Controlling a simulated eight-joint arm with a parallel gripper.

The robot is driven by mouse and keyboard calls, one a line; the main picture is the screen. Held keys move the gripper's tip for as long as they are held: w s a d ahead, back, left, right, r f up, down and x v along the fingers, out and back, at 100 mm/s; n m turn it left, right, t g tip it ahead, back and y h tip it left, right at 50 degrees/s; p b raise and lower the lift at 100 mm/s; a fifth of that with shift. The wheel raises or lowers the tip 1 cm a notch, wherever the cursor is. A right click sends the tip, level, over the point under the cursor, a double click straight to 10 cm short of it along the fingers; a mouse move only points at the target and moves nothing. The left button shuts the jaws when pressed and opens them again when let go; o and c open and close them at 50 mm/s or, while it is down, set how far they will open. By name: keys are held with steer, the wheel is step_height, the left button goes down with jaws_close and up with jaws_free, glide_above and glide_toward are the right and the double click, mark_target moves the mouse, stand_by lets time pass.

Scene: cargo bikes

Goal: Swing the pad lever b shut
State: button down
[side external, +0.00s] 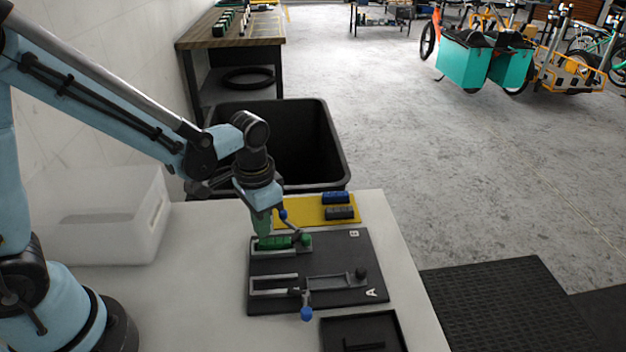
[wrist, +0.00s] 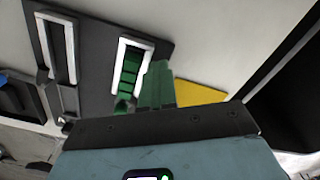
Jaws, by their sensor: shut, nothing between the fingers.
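A black board (side external: 330,256) lies on the pale table, with fixture A in front and fixture B behind, each marked by its letter. Fixture B's slot (side external: 256,243) holds a green pad (side external: 274,242), also seen in the wrist view (wrist: 130,68). Lever b's blue ball (side external: 283,214) sticks out behind fixture B, its arm running to near a green knob (side external: 305,239). My gripper (side external: 264,232) points down at fixture B, just left of the blue ball; I cannot tell if they touch. Its green fingers (wrist: 158,85) are shut and empty. Fixture A's slot (side external: 273,283) looks empty.
Lever A's blue ball (side external: 306,314) sticks out in front of the board. A yellow mat (side external: 309,207) behind holds a blue and a dark pad. A black tray (side external: 330,334) lies in front, a white bin (side external: 95,225) left, a black bin (side external: 335,160) beyond the table.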

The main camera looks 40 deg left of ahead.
mark_target(252, 245)
steer(key=shift+s, duration=0.2)
steer(key=shift+s+d, duration=0.1)
steer(key=shift+s, duration=0.75)
steer(key=shift+s+d, duration=0.15)
steer(key=shift+s, duration=1.1)
